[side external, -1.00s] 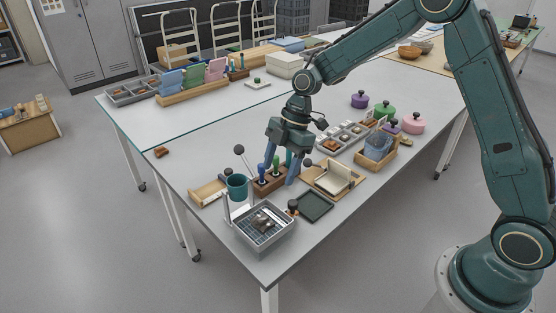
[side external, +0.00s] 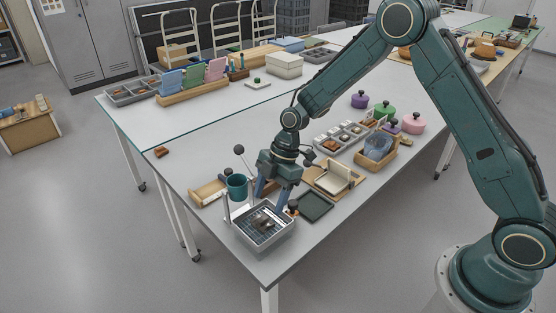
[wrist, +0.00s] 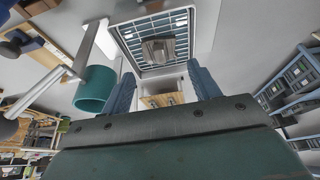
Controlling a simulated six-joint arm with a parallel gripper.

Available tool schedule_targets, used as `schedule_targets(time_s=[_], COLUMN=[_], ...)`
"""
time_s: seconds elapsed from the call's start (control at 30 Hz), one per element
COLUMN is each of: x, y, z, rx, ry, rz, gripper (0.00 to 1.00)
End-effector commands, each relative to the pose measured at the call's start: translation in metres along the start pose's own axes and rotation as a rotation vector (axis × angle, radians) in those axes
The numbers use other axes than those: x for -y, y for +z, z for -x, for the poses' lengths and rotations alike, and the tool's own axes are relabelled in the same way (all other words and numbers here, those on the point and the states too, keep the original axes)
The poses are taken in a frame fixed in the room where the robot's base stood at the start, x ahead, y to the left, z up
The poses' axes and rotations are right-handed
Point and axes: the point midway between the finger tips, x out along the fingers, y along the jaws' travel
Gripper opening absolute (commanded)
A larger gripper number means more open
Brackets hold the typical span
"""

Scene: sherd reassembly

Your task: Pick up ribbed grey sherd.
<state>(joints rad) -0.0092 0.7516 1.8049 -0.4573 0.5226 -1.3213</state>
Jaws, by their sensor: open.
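A grey-brown sherd with ridge-like bands (wrist: 160,48) lies in a grey tray with a blue grid floor (wrist: 187,65). In the side view, the tray (side external: 241,240) stands near the table's front corner, and small brown and grey pieces (side external: 263,222) show in it. I cannot tell there which one is ribbed. My gripper (side external: 272,195) is above the table, just behind the tray, pointing down. In the wrist view, my gripper (wrist: 162,82) is open and empty, its blue fingers apart on either side of the view's middle, with the sherd beyond them.
A teal cup (side external: 237,187) stands left of my gripper, with a white post (side external: 226,208) at the tray's left corner. A dark green flat tray (side external: 315,206) lies to the right.

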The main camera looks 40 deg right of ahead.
Motion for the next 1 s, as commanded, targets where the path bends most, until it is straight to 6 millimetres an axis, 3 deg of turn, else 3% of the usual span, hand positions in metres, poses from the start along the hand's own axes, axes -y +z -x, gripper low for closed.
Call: schedule_targets(time_s=[0.37,0.8,1.0], x=[0.0,-0.001,-0.002], y=[0.0,0.001,0.001], z=[-0.008,-0.051,-0.057], rx=[0.0,0.0,0.001], ry=[-0.001,-0.002,0.0], rz=[0.0,0.001,0.001], gripper=[0.61,0.61,0.61])
